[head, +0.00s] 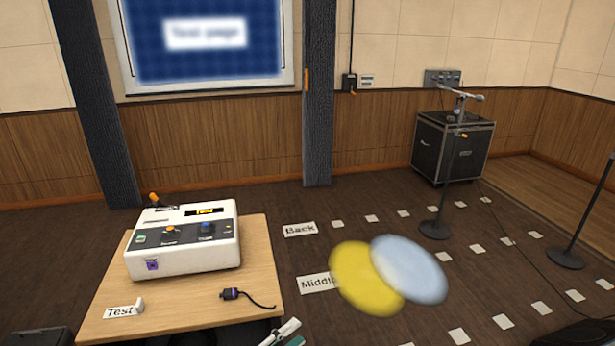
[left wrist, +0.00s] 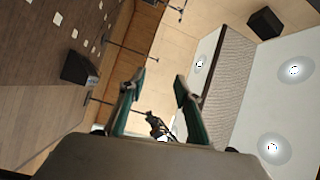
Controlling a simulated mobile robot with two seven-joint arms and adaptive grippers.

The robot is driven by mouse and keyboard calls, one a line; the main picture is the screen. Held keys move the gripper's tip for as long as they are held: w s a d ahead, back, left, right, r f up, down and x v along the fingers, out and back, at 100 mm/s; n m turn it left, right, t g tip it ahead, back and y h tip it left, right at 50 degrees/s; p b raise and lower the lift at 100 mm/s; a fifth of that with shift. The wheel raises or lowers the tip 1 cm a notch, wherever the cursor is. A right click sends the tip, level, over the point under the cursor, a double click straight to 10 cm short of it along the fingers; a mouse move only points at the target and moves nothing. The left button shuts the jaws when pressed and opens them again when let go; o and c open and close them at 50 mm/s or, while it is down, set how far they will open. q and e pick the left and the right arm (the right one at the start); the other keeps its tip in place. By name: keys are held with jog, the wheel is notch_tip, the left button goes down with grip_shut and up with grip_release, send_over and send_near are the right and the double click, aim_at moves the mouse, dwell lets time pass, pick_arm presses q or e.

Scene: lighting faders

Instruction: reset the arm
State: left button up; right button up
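My left gripper (head: 284,334) shows at the bottom edge of the head view, just right of the table's front corner; only its finger ends are in the picture. In the left wrist view my left gripper (left wrist: 158,88) has its two green-and-grey fingers spread apart with nothing held between them. That view looks across the room at walls, ceiling lamps and stands. My right gripper is in neither view.
A wooden table (head: 257,265) holds a white control box (head: 185,257) with knobs, a small black connector with cable (head: 233,294) and a "Test" label (head: 122,312). A black case (head: 452,148) and microphone stands (head: 435,228) stand right. Blurred yellow and pale-blue light spots (head: 368,278) overlie the floor.

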pick_arm(q)
jog(key=s+a+f+n+g+y, duration=0.1)
jog(key=s+a+f+n+y, duration=0.4)
jog(key=s+a+f+n, duration=0.3)
jog(key=s+a+f+n+g+y, duration=0.1)
jog(key=s+a+f+n+y, duration=0.5)
jog(key=s+n, duration=0.7)
jog(key=a+f, duration=0.2)
jog(key=a, duration=0.2)
jog(key=shift+a, duration=0.2)
